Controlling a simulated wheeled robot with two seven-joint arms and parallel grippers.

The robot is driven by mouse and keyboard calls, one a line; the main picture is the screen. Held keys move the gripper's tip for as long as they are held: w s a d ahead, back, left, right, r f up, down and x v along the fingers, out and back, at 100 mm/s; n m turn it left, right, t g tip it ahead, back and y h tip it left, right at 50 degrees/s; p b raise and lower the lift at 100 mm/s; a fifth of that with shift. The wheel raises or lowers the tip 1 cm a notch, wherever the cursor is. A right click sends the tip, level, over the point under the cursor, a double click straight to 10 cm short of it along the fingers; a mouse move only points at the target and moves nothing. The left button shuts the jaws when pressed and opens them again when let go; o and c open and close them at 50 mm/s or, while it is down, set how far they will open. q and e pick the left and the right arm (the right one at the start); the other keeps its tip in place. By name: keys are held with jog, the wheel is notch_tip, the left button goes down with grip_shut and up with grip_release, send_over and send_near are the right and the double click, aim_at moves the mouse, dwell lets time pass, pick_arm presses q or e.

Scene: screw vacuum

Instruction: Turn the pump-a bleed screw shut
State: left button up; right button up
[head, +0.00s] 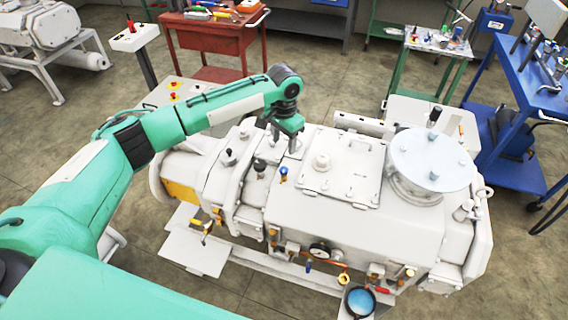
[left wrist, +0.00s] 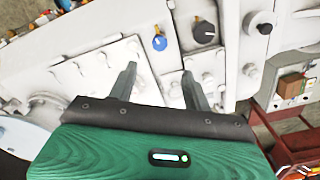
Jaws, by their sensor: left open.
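The white pump (head: 335,215) fills the middle of the head view. On its top left stand a blue-topped knob (head: 283,173), a black knob (head: 260,168) and another dark knob (head: 229,155). I cannot tell which fitting is the pump-a bleed screw. My left gripper (head: 284,144) is over the pump top, behind the blue knob, open with nothing between its fingers. In the left wrist view, the open fingers (left wrist: 159,72) point at the pump surface; the blue knob (left wrist: 159,42) and black knob (left wrist: 204,32) lie beyond the tips. My right gripper is not in view.
A round flanged cover (head: 432,158) and a bolted plate (head: 340,165) rise on the pump's top right. A red cabinet (head: 212,38) and a blue cart (head: 520,90) stand behind on open floor.

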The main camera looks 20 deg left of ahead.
aim_at(284, 169)
pick_arm(q)
notch_tip(284, 169, down, 10)
jog(key=p, duration=0.2)
jog(key=shift+r+p, duration=0.15)
jog(key=shift+p, duration=0.15)
jog(key=shift+f, duration=0.75)
jog(key=c, duration=1)
